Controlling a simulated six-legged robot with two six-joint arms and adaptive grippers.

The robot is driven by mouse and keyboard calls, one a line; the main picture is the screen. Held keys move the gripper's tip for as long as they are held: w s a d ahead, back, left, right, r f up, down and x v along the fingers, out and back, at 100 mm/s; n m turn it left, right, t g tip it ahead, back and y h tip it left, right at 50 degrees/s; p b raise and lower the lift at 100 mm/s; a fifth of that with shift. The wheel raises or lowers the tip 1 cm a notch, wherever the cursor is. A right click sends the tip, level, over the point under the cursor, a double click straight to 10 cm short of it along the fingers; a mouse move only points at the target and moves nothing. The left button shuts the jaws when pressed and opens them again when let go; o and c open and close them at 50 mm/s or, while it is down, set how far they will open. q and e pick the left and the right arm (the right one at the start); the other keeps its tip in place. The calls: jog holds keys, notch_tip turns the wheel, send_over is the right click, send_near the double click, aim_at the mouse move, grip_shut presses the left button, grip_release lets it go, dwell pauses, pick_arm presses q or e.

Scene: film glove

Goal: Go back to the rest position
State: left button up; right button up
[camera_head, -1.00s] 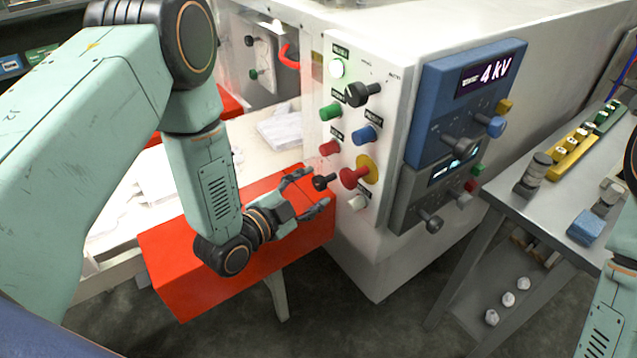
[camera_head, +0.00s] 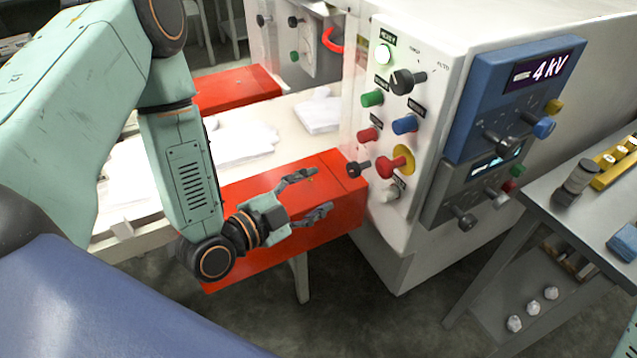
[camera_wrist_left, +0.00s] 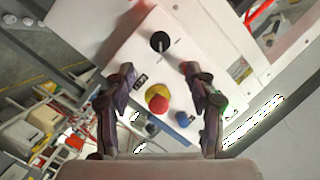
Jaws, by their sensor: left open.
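My left gripper (camera_head: 318,194) is open and empty in the head view. It hangs in front of the red beam, to the left of the white control panel (camera_head: 408,112) and apart from it. In the left wrist view its two fingers (camera_wrist_left: 158,85) are spread, with the panel between and beyond them. The panel carries a red mushroom button (camera_head: 390,167) on a yellow disc, a black rotary knob (camera_head: 405,81) and green, red and blue buttons. The red button also shows in the left wrist view (camera_wrist_left: 157,102). My right gripper is not in view.
The red beam (camera_head: 270,240) runs below and behind my left gripper. A blue display unit (camera_head: 505,95) reading 4 kV is on the machine's side. A metal table (camera_head: 560,210) with small parts stands at the right. White sheets (camera_head: 240,143) lie on the pale bed behind.

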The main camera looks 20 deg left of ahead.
pick_arm(q)
jog(key=s+a+f+n+g+y, duration=0.1)
jog(key=s+f+n+g+y, duration=0.2)
jog(key=s+f+n+g, duration=0.85)
jog(key=s+f+n+g+y, duration=0.1)
jog(key=s+f, duration=0.2)
jog(key=s, duration=0.5)
jog(key=s+a+f+n+g+y, duration=0.1)
jog(key=s+f, duration=0.3)
jog(key=s, duration=0.4)
jog(key=shift+a+f+g+y+b, duration=0.25)
jog(key=shift+g+y+b, duration=0.2)
jog(key=shift+g, duration=0.3)
jog(key=shift+r+n, duration=0.1)
jog(key=shift+n, duration=0.15)
jog(key=shift+c, duration=0.4)
